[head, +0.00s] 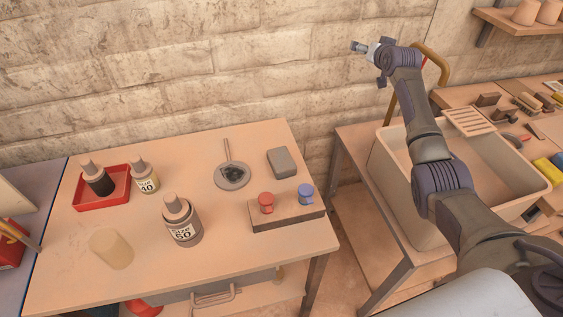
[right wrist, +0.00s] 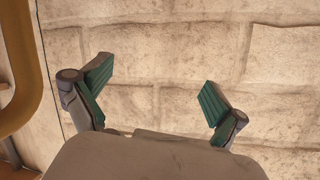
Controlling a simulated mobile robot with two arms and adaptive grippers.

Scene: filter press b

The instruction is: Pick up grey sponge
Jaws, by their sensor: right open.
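The grey sponge (head: 281,163) looks like a small rounded block. It lies flat near the back right of the wooden table (head: 150,262), behind the board with the red and blue knobs. My right gripper (head: 359,47) is raised up and to the right of the sponge, near the wall and well apart from it. In the right wrist view the right gripper (right wrist: 157,88) is open, with its green pads wide apart and only bare wall between them. The sponge is not in that view. My left gripper is not in view.
A board (head: 287,217) with a red knob (head: 266,203) and a blue knob (head: 306,194) sits in front of the sponge. A round dark dish (head: 232,176) is left of it. Bottles and a red tray (head: 103,203) stand further left. A deep sink (head: 400,188) is at right.

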